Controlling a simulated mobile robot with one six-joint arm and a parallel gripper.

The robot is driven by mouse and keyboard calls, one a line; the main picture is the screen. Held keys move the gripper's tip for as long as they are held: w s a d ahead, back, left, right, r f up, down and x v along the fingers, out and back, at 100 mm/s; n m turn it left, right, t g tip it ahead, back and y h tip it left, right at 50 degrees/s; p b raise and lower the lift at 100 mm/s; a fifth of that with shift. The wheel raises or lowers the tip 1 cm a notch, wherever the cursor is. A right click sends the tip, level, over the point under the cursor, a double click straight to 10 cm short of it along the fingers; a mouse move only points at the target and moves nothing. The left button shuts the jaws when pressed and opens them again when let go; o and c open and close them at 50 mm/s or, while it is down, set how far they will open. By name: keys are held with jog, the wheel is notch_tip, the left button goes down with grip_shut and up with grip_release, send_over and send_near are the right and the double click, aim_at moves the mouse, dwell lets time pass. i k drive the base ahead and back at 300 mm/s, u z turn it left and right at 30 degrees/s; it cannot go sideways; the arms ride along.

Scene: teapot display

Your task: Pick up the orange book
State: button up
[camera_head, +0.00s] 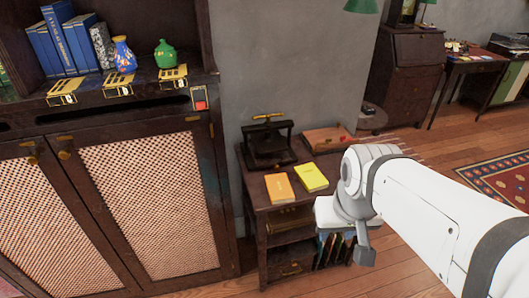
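The orange book (279,188) lies flat on top of a small dark wooden side table (256,204), near its front left. A yellow book (311,177) lies flat just to its right, with a small gap between them. My gripper (364,250) hangs at the end of my white arm, to the right of the table and lower in the picture than the orange book. It is apart from the book. Only part of the gripper shows, and its fingers are too hidden to tell whether they are open or shut.
A black press-like device (268,148) stands behind the orange book, and a brown box (327,138) lies at the table's back right. A tall dark cabinet (218,190) stands close on the left. Wooden floor (400,275) is clear at the front right.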

aim_at(280, 191)
jog(key=z, duration=0.15)
jog(key=i, duration=0.95)
jog(key=u, duration=0.05)
